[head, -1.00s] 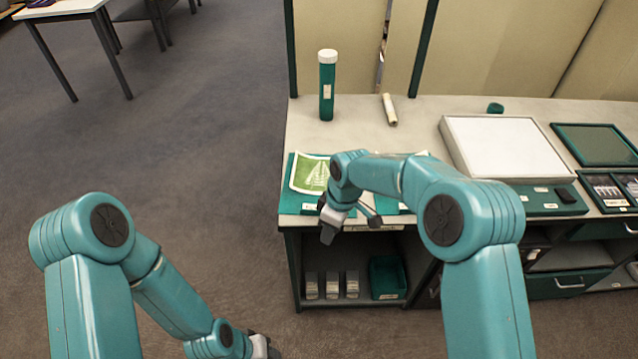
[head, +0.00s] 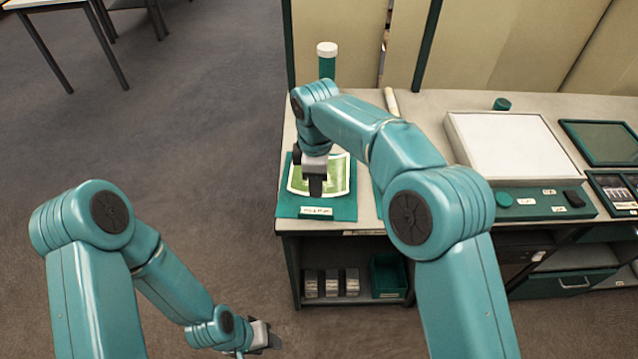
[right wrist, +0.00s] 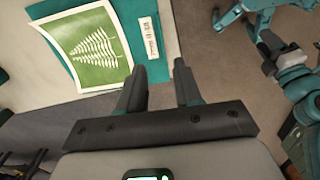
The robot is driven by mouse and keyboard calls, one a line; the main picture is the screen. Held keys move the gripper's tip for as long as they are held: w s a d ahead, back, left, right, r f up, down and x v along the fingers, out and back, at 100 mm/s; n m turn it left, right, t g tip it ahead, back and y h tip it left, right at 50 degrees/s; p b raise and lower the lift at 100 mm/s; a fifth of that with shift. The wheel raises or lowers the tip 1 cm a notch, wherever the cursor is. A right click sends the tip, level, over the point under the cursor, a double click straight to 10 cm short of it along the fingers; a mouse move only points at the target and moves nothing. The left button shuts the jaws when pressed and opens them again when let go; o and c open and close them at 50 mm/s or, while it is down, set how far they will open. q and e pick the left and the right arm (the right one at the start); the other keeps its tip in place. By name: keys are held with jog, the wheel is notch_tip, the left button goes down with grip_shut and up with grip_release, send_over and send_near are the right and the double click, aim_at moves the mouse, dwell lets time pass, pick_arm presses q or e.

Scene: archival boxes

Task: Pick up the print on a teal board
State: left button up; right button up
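The print (head: 336,180), a green fern picture with a pale border, lies on a teal board (head: 288,206) at the counter's left end. A white label is on the board's front edge. In the right wrist view the print (right wrist: 88,50) shows its fern, and the labelled teal board (right wrist: 150,66) lies beside it. My right gripper (head: 316,194) is over the print in the head view, hiding part of it. Its two fingers (right wrist: 157,72) are apart with nothing between them. My left gripper (head: 272,340) hangs low over the floor; its fingers are too small to read.
A teal tube with a white cap (head: 327,62) stands behind the print. A white panel (head: 510,148) on a teal base and dark frames stand to the right. Open shelves below hold grey boxes and a teal bin (head: 388,276).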

aim_at(316, 214)
notch_tip(316, 214, down, 12)
jog(key=shift+s+a+r+p, duration=0.1)
jog(key=shift+a+r+p, duration=0.1)
jog(key=shift+p, duration=0.15)
jog(key=shift+d, duration=0.1)
grip_shut()
